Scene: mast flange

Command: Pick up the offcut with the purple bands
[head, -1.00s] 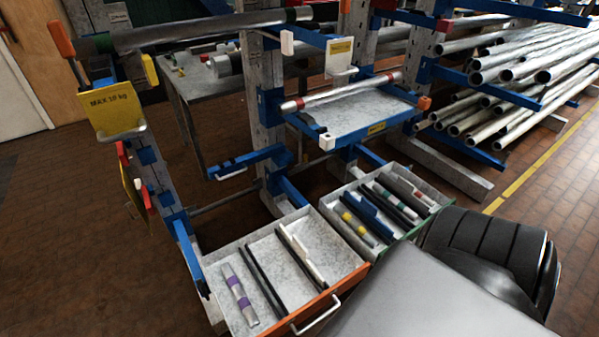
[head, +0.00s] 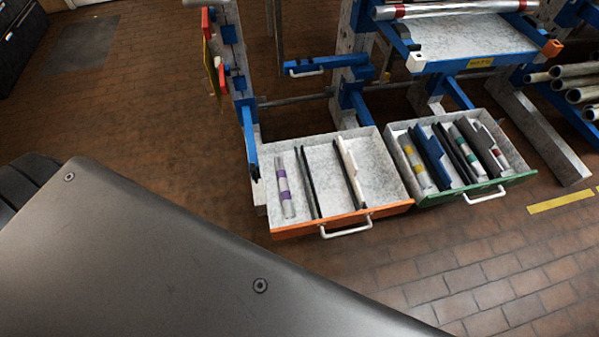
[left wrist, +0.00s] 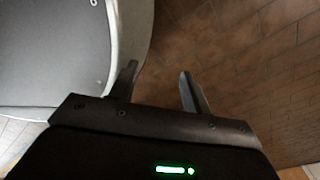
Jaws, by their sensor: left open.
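The offcut with purple bands (head: 283,184) is a short silvery tube lying lengthwise in the left compartment of the orange-fronted drawer (head: 343,219). Nothing holds it. Black dividers stand to its right. My left gripper (left wrist: 160,82) shows in the left wrist view, its two fingers apart and nothing between them, above the brick floor beside my base. It is not in the head view, so its distance from the offcut cannot be told. My right gripper is in neither view.
A green-fronted drawer (head: 477,187) to the right holds several banded offcuts between dividers. Blue and grey rack uprights (head: 243,85) stand behind the drawers. A tray (head: 462,45) with a red-banded tube overhangs at upper right. The brick floor (head: 180,130) at left is clear.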

